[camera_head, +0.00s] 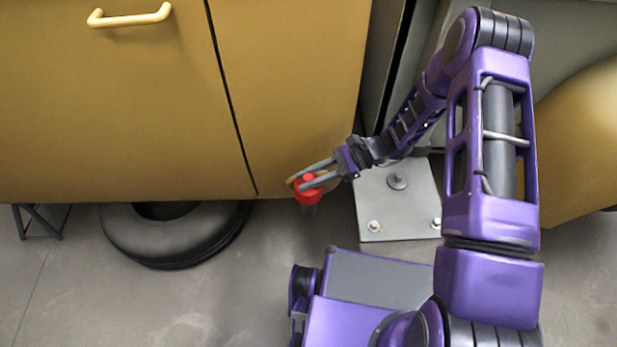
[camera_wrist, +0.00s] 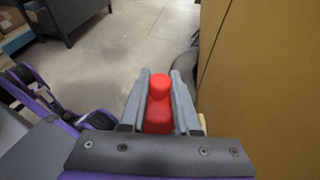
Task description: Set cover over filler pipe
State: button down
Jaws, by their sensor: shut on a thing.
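A red cover (camera_head: 308,192) with a small round knob on top is between the two grey fingers of my gripper (camera_head: 318,178), at the front of the tan cabinet. In the wrist view the red cover (camera_wrist: 159,116) fills the gap between the fingers (camera_wrist: 160,92), which are shut on it. A dim, dark shape shows just below the cover in the head view; I cannot tell whether it is the filler pipe or a shadow. No filler pipe is clearly visible. Whatever is under the cover is hidden in the wrist view.
The tan cabinet (camera_head: 110,110) with a pale handle (camera_head: 130,17) stands close behind the gripper. A black tyre (camera_head: 175,235) lies partly under it. A grey metal plate (camera_head: 398,205) with bolts is to the right. Open concrete floor (camera_head: 240,290) lies in front.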

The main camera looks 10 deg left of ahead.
jog(key=shift+f, duration=0.55)
jog(key=shift+f+b, duration=0.1)
jog(key=shift+b, duration=0.2)
jog(key=c, duration=0.6)
grip_release()
jog(key=shift+c, duration=0.2)
jog(key=shift+r+p, duration=0.3)
jog(key=shift+r, duration=0.2)
jog(key=v, duration=1.2)
jog(key=shift+p, duration=0.4)
